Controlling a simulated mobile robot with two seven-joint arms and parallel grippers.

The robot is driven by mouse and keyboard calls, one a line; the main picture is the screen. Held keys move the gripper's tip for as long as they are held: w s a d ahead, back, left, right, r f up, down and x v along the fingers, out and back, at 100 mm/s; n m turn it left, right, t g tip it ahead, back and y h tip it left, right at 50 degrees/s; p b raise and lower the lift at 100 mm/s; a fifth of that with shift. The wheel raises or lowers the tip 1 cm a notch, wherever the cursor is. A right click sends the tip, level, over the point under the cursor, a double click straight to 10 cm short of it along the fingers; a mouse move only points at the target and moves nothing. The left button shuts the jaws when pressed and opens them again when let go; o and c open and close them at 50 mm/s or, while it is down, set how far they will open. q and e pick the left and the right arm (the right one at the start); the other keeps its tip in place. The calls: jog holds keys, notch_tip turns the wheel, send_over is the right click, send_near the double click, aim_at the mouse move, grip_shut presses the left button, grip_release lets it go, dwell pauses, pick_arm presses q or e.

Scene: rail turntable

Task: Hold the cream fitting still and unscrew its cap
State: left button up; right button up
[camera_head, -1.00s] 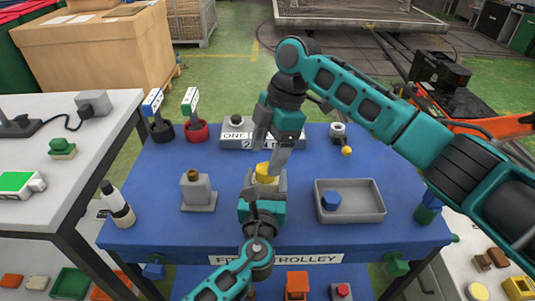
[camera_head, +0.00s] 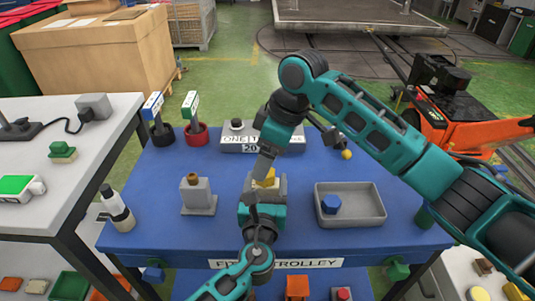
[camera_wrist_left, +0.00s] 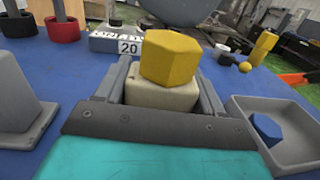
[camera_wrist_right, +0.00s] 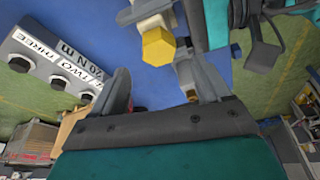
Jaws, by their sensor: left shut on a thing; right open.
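The cream fitting (camera_wrist_left: 160,94) stands between the fingers of my left gripper (camera_wrist_left: 163,85), which is shut on it over the blue table. Its yellow hexagonal cap (camera_wrist_left: 168,57) sits on top, above the fingers. In the head view the cap (camera_head: 267,177) is partly hidden by my right gripper (camera_head: 264,165), which comes down tilted from above. In the right wrist view the cap (camera_wrist_right: 158,47) lies just beyond the open fingertips of my right gripper (camera_wrist_right: 164,76), not visibly between them. The fitting's lower part is hidden by my left gripper.
A grey tray (camera_head: 376,213) with a blue hexagonal piece (camera_head: 330,203) is right of the fitting. A grey stand (camera_head: 198,197) with a brown top is left. A labelled grey box (camera_head: 231,147) and red and black cups are behind. A dark-capped bottle (camera_head: 120,213) stands front left.

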jog(key=m+t, duration=0.1)
jog(key=m, duration=0.2)
jog(key=shift+s+a+m, duration=0.1)
jog(key=shift+m, duration=0.3)
jog(key=m+t+h, duration=0.1)
jog(key=m, duration=0.3)
jog(key=shift+a+m, duration=0.1)
jog(key=shift+m, duration=0.2)
jog(key=m, duration=0.2)
jog(key=m+h, duration=0.1)
jog(key=m, duration=0.1)
jog(key=shift+s+a+h, duration=0.1)
jog(key=shift+h, duration=0.2)
jog(key=m+h, duration=0.1)
jog(key=m, duration=0.2)
jog(key=shift+f, duration=2)
jog(key=shift+c, duration=0.3)
